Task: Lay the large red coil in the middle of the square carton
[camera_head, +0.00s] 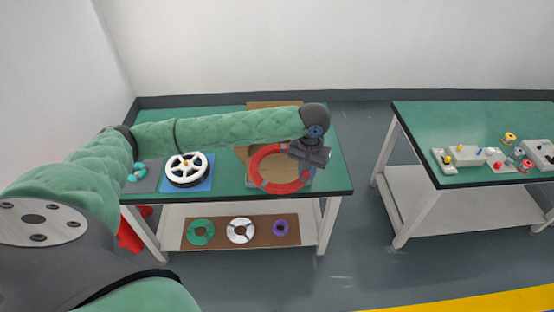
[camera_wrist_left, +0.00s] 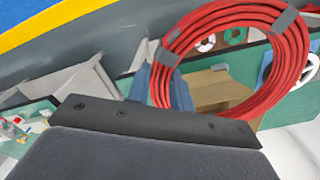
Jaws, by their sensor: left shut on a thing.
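My left gripper (camera_head: 307,163) is shut on the large red coil (camera_head: 262,178) at the right side of its ring. In the left wrist view, the red coil (camera_wrist_left: 294,68) has grey bands, and the two blue-grey fingers (camera_wrist_left: 160,88) grip its left part. The coil hangs tilted in front of the open brown carton (camera_head: 241,152) on the left table. The carton also shows behind the coil in the left wrist view (camera_wrist_left: 215,90). My arm and the coil hide most of the carton in the head view, and I cannot tell whether they touch. My right gripper is out of view.
The left table (camera_head: 232,186) also bears a white reel (camera_head: 187,168) on a blue mat. Its lower shelf holds a green coil (camera_head: 200,231), a white coil (camera_head: 240,230) and a purple coil (camera_head: 281,228). A second table (camera_head: 430,120) with small parts stands right, across a floor gap.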

